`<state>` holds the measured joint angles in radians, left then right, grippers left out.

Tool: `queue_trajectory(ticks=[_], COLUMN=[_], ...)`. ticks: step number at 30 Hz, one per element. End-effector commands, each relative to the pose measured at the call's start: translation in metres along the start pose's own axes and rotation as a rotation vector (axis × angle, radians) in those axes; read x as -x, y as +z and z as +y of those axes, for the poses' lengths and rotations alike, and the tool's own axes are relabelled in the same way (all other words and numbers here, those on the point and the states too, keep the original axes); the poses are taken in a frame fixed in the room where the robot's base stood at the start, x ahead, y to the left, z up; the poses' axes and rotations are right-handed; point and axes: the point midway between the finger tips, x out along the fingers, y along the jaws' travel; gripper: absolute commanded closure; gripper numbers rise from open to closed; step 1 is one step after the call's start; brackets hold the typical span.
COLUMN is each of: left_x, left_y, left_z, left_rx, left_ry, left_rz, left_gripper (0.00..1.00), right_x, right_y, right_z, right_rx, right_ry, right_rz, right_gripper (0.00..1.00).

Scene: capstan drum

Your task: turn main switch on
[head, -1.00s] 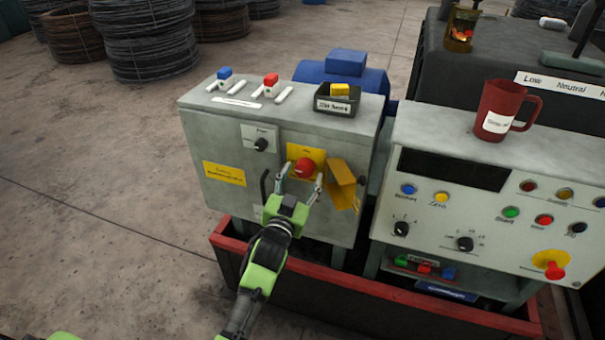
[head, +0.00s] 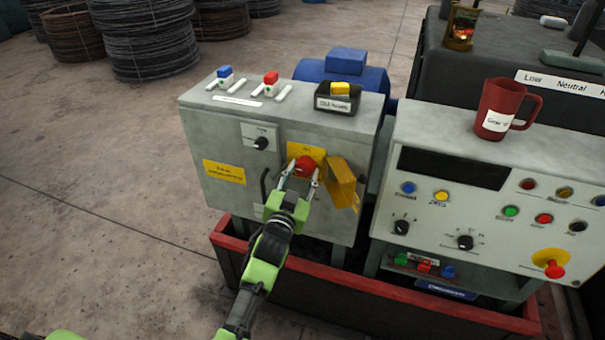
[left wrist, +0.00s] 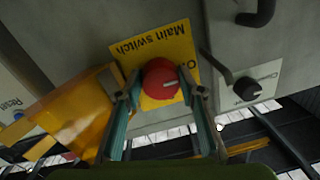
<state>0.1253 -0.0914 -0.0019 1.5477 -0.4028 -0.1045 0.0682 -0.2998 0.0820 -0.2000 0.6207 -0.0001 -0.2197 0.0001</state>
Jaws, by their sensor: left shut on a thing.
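The main switch is a red round knob (head: 304,166) on a yellow plate (head: 318,155) on the front of the grey cabinet (head: 222,140). In the left wrist view the red knob (left wrist: 162,79) shows a light mark on its right side, and the yellow plate (left wrist: 176,45) reads "Main switch" upside down. My left gripper (head: 301,176) has its fingers on either side of the knob and is shut on it; it also shows in the left wrist view (left wrist: 162,92). My right gripper is not in view.
A yellow hinged cover (head: 340,180) stands open right of the knob. A black selector (head: 261,143) sits up and left of it. A control console (head: 480,190) with buttons and a red mug (head: 500,105) is at the right. A red-rimmed tray (head: 380,290) lies below.

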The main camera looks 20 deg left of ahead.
Motion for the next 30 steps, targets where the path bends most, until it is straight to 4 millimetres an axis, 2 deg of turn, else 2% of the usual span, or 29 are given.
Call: queue_trajectory(ticks=[8,30], left_x=[0.000,0.000], left_y=[0.001,0.001], left_z=[0.000,-0.004], left_rx=[-0.181,-0.882], left_ry=[-0.001,-0.010], left_rz=[0.010,0.055], left_gripper=[0.86,0.86], right_x=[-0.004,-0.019], right_y=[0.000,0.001], right_z=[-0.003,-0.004], right_rx=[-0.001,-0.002], right_ry=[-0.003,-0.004], right_rz=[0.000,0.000], right_gripper=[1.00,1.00])
